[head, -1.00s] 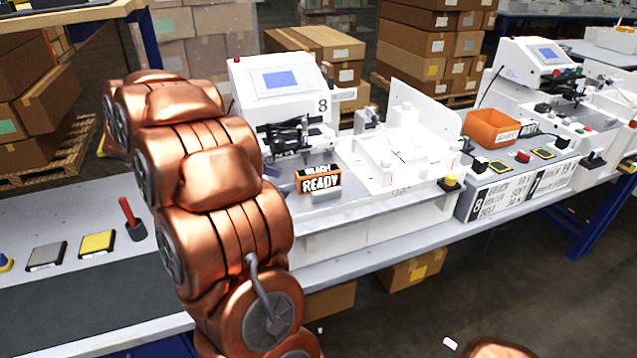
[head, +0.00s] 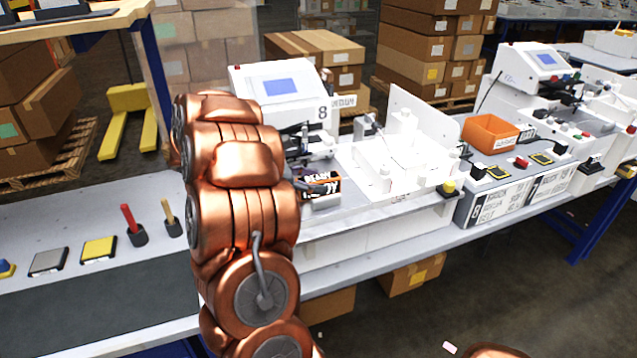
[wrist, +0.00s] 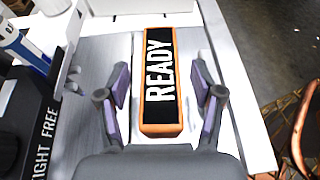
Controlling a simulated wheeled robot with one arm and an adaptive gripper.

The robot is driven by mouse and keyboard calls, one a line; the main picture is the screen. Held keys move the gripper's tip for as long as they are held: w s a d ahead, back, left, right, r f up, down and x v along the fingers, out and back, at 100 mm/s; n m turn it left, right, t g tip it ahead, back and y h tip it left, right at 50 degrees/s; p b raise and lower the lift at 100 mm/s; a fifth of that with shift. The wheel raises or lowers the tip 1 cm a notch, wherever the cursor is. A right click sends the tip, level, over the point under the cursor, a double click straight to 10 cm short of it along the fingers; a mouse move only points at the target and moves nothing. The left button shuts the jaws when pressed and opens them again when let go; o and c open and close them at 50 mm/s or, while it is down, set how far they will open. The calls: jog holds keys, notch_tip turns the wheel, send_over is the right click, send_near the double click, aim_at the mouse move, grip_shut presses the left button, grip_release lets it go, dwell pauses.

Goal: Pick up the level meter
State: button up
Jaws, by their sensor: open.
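The level meter appears to be the orange-framed black block marked READY (wrist: 160,75). It lies on the grey plate of the white machine, and in the head view (head: 322,186) it is partly covered by my gripper. In the wrist view my gripper (wrist: 161,84) is open, with one purple-padded finger on each side of the block. Clear gaps show between the fingers and the block's sides. In the head view most of my gripper is hidden behind my arm.
The white machine with a screen (head: 277,92) stands behind the block. A white fixture with an upright panel (head: 421,118) is to its right. An orange bin (head: 490,134) sits farther right. In the wrist view a dark lettered panel (wrist: 35,115) borders the left.

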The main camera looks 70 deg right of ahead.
jog(key=shift+s+d+f, duration=0.2)
jog(key=shift+s, duration=0.1)
grip_shut()
dwell(0.5)
